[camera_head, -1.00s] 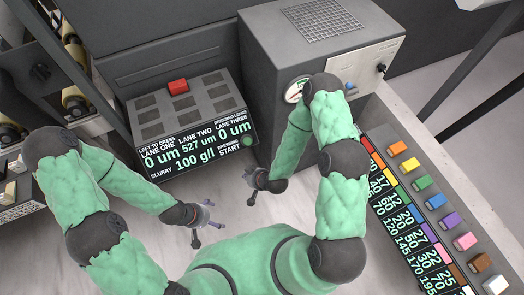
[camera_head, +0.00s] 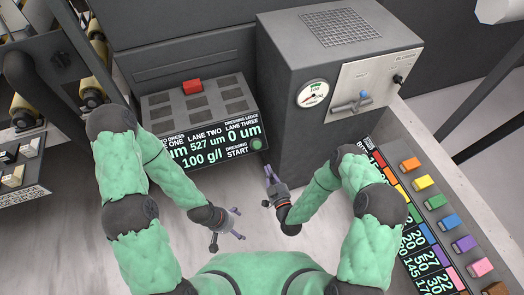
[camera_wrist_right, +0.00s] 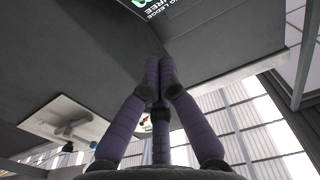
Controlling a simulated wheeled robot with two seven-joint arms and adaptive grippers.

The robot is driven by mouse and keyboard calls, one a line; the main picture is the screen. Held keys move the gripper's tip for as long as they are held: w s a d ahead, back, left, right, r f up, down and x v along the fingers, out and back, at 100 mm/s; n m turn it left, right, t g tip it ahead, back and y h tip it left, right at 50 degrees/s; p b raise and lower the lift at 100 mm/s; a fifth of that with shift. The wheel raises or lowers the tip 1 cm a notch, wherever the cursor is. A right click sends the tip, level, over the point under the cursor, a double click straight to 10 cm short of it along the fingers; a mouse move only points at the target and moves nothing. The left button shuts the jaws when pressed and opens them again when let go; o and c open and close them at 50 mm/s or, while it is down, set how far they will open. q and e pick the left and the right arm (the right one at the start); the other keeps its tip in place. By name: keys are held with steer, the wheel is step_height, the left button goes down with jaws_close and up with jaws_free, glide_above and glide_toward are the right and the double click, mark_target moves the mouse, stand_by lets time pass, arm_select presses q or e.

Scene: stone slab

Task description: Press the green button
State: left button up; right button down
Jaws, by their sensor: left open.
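The green button (camera_head: 256,143) is a small round button at the right end of the dark display panel (camera_head: 205,148), beside the words "DRESSING START". My right gripper (camera_head: 268,172) is just below and slightly right of the button in the head view, its fingers pointing up toward the panel, apparently apart from it. In the right wrist view its purple fingers (camera_wrist_right: 160,72) come together with nothing between them. The button cannot be made out there; only a corner of the panel's lettering shows at the top. My left gripper (camera_head: 236,225) is open and empty, lower left of the right one.
A grey machine box (camera_head: 325,75) with a gauge and blue-knobbed valve stands right of the panel. A rack of coloured blocks (camera_head: 430,200) lies at right. The pale slab between the grippers and panel is clear.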

steer(key=b, duration=0.2)
glide_toward(257, 145)
steer(key=w+a+r, duration=0.1)
steer(key=w+r, duration=0.2)
steer(key=r, duration=0.1)
steer(key=shift+w+a+f+b, duration=0.35)
steer(key=shift+w+f+b, duration=0.25)
steer(key=shift+w, duration=0.25)
steer(key=shift+w+a+f+b, duration=0.35)
steer(key=shift+w+f, duration=0.3)
steer(key=shift+w, duration=0.2)
